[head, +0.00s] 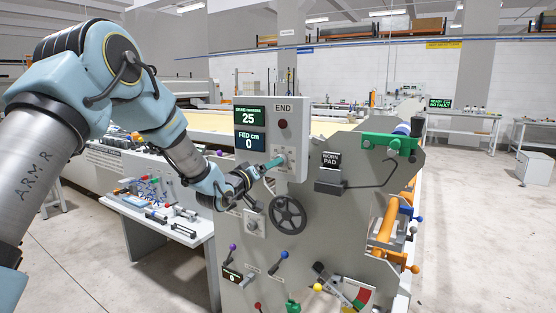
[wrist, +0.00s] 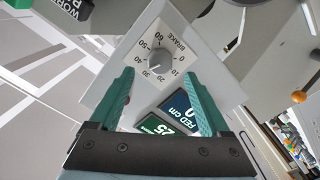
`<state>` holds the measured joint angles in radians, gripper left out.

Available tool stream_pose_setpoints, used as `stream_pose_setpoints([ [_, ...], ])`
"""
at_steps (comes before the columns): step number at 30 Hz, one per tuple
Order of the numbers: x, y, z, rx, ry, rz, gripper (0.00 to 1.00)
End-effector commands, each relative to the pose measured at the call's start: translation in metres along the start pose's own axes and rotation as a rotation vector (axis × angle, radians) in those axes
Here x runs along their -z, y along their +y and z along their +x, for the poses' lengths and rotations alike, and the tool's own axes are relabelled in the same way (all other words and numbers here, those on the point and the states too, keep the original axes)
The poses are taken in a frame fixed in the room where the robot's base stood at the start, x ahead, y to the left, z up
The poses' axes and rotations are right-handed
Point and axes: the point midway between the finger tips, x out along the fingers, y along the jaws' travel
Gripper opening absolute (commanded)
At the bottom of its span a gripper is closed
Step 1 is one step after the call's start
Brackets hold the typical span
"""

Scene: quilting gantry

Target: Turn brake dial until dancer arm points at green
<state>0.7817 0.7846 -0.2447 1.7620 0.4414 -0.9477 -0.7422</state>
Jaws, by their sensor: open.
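The brake dial (wrist: 160,58) is a grey round knob on a white plate marked 0 to 60; its pointer seems to sit near 20 to 30. My gripper (wrist: 161,80) is open, its green fingers either side of the dial's line in the wrist view and apart from the knob. In the head view my gripper (head: 275,161) is at the grey control box (head: 292,110) and partly hides the dial. The brake readout (head: 250,117) shows 25. A coloured gauge (head: 358,295) with red and green shows at the lower right; where the dancer arm points is too small to tell.
A black handwheel (head: 288,215) is below my gripper. A worn-pad holder (head: 330,175) with a bent rod juts out on the right. Coloured ball levers (head: 283,256) stand lower on the panel. A tool table (head: 160,210) is on the left.

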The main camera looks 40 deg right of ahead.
Motion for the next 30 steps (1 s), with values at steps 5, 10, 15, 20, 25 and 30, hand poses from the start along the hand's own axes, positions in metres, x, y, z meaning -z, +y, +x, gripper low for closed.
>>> stream_pose_setpoints([
  [5,0.002,0.002,0.034,0.001,-0.002,0.001,0.81],
  [10,0.001,0.0,0.054,0.002,-0.001,0.0,0.81],
  [15,0.0,0.0,0.063,0.002,-0.001,0.001,0.81],
  [20,0.0,-0.001,0.064,0.003,-0.001,0.001,0.81],
  [25,0.0,-0.001,0.064,0.003,-0.001,0.001,0.75],
  [30,0.0,-0.001,0.064,0.003,-0.001,0.002,0.56],
])
